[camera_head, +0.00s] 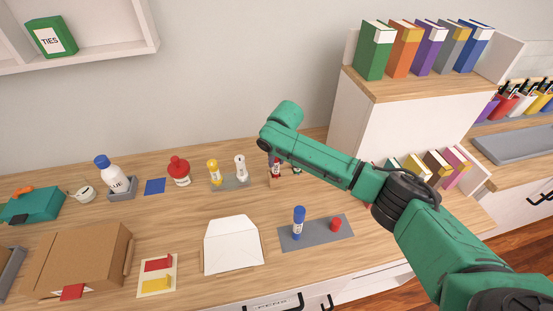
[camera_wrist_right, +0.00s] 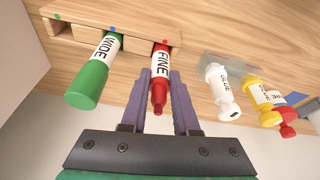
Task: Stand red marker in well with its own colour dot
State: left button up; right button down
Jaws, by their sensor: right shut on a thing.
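The red marker (camera_wrist_right: 159,68), labelled FINE, stands between the purple fingers of my right gripper (camera_wrist_right: 159,80) in the right wrist view. The gripper is shut on it. Its lower end meets the wooden block (camera_wrist_right: 75,32) in line with a red dot; how deep it sits, I cannot tell. The green marker (camera_wrist_right: 93,74), labelled WIDE, stands in the well by the blue dot. The well by the green dot looks empty. In the head view the red marker (camera_head: 276,168) shows just beyond my arm, which partly hides the block. My left gripper is out of view.
Beside the block are a white bottle (camera_wrist_right: 217,85) and a yellow bottle (camera_wrist_right: 262,100) on a grey mat. Nearer stand a blue stick (camera_head: 299,221) and a red item (camera_head: 336,224) on another mat. A white envelope (camera_head: 232,246) lies left of them. A bookcase (camera_head: 390,115) rises behind my arm.

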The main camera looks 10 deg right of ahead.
jog(key=shift+f, duration=0.3)
jog(key=c, duration=0.6)
grip_release()
jog(key=b+v, duration=0.2)
jog(key=v, duration=1.2)
jog(key=shift+r+b, duration=0.2)
jog(key=shift+b, duration=0.1)
